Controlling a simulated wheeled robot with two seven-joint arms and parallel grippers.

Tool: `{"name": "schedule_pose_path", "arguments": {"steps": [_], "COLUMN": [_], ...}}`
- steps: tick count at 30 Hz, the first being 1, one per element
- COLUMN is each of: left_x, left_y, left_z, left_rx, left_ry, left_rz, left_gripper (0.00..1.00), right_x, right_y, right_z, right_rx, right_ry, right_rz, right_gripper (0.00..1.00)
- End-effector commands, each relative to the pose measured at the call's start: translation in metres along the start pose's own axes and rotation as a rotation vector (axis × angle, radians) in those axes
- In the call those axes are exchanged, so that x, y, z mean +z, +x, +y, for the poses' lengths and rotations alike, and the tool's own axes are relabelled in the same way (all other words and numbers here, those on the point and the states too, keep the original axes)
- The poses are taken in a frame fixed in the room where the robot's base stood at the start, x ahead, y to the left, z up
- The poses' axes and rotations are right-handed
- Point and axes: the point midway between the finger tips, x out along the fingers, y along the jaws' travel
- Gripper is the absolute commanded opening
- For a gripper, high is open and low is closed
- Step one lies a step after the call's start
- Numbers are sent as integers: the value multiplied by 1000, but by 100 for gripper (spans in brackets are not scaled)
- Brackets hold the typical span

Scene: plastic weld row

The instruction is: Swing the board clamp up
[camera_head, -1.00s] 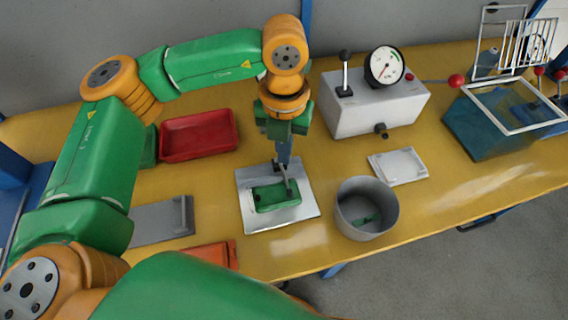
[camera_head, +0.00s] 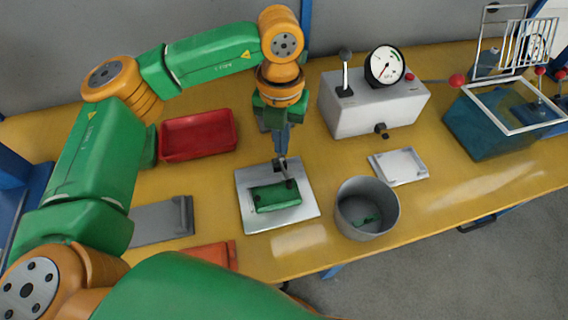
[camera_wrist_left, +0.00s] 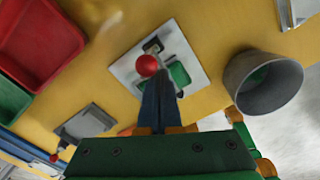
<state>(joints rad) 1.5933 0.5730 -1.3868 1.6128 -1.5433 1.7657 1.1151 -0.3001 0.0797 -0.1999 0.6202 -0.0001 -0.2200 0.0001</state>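The board clamp (camera_head: 287,172) is a grey metal lever on a pale plate (camera_head: 300,211), lying low over a green board (camera_head: 276,197). The wrist view shows its grey bar (camera_wrist_left: 170,38) and a red ball knob (camera_wrist_left: 147,65) just past my fingertips. My left gripper (camera_head: 281,148) points down above the back of the plate. Its blue fingers (camera_wrist_left: 160,88) lie side by side and look shut, with nothing clearly between them. I cannot tell whether they touch the clamp. My right gripper is out of view.
A grey round bin (camera_head: 367,225) with green scraps stands right of the plate. A grey box with a gauge (camera_head: 365,108) stands behind it. A red tray (camera_head: 199,153) and a grey plate (camera_head: 150,225) lie left. A white tray (camera_head: 413,151) lies right.

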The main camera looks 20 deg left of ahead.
Motion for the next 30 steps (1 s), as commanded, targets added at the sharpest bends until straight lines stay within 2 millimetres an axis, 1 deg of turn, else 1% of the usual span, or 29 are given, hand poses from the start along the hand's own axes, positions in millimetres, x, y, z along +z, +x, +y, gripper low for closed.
{"name": "schedule_pose_path", "arguments": {"steps": [4, 14, 24, 30], "left_x": [6, 7, 20, 21], "left_y": [0, 1, 5, 5], "left_z": [3, 4, 13, 13], "left_rx": [0, 0, 0, 0], "left_ry": [-1, 0, 0, 0], "left_rz": [1, 1, 0, 0], "left_gripper": [0, 0, 0, 0], "right_x": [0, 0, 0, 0], "right_y": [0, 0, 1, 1], "right_z": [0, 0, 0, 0], "right_rx": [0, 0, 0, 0], "right_ry": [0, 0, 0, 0], "right_rz": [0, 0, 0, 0], "right_gripper": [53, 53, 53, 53]}}
